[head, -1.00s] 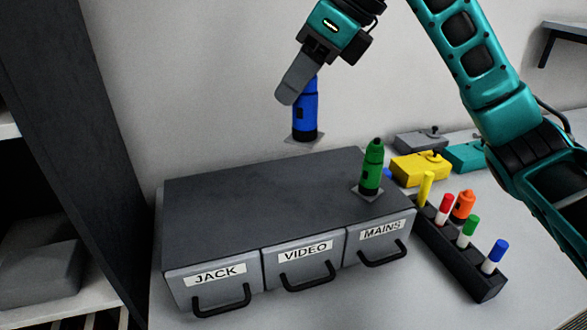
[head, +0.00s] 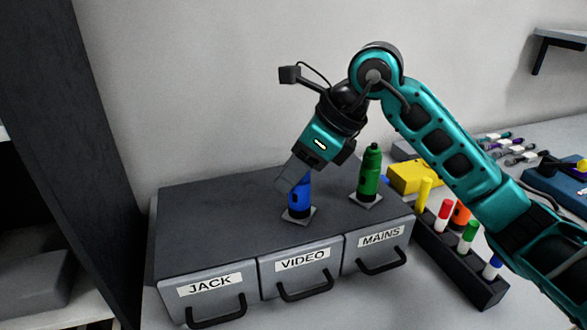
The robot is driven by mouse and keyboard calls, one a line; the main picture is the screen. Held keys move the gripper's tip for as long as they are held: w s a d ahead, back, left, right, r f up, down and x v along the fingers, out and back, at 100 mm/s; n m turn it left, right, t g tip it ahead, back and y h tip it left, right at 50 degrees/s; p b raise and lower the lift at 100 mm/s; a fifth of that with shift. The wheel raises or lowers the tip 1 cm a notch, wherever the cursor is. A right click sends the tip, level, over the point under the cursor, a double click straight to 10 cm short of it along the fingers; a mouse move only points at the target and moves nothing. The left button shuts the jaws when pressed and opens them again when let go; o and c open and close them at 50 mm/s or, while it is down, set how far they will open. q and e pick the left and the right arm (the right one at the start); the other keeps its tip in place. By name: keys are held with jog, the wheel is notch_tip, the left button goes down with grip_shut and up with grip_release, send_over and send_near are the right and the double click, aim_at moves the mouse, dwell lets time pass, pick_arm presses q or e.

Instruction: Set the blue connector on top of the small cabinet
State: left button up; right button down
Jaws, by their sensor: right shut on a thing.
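The blue connector (head: 299,198) is upright with its grey square base plate on or just over the top of the small cabinet (head: 215,215), behind the VIDEO drawer. My right gripper (head: 291,178) comes down from above and is shut on the blue connector's upper part, which its fingers hide. The cabinet is dark grey with three shut drawers labelled JACK, VIDEO and MAINS. A green connector (head: 369,177) stands upright on the cabinet top to the right of the blue one. My left gripper is out of view.
A black rack (head: 450,262) with several coloured markers stands right of the cabinet. A yellow box (head: 414,178) lies behind it. A dark shelf unit (head: 62,150) rises at the left. The cabinet top's left part is clear.

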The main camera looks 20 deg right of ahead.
jog(key=shift+f, duration=0.15)
jog(key=c, duration=0.7)
grip_release()
jog(key=shift+r, duration=0.25)
jog(key=shift+p+v, duration=0.4)
jog(key=shift+v, duration=5.55)
